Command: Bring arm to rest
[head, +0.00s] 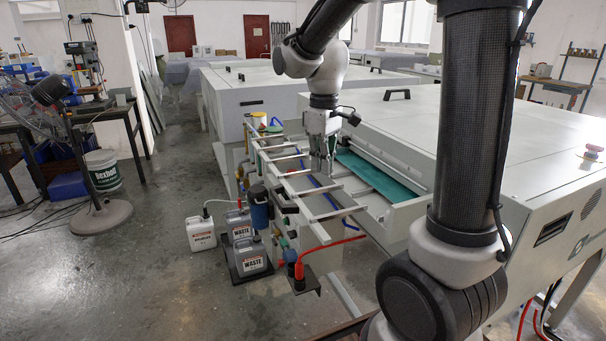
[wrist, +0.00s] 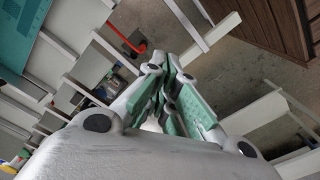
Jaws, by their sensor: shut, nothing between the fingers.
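My gripper (head: 322,176) hangs pointing down over the slatted metal rack at the front of the plate processor (head: 420,125). In the wrist view my gripper (wrist: 172,68) has its green-padded fingers together, with nothing between them. The rack (head: 338,212) lies below and around the fingertips; I cannot tell the exact gap to its slats. A teal plate (head: 378,178) lies in the processor's front slot, to the right of my gripper. It also shows at the upper left of the wrist view (wrist: 35,38).
White and grey jugs (head: 247,255) stand on the floor left of the rack. A fan (head: 98,212) and bucket (head: 103,170) stand at the left. The floor (head: 170,270) between them is clear.

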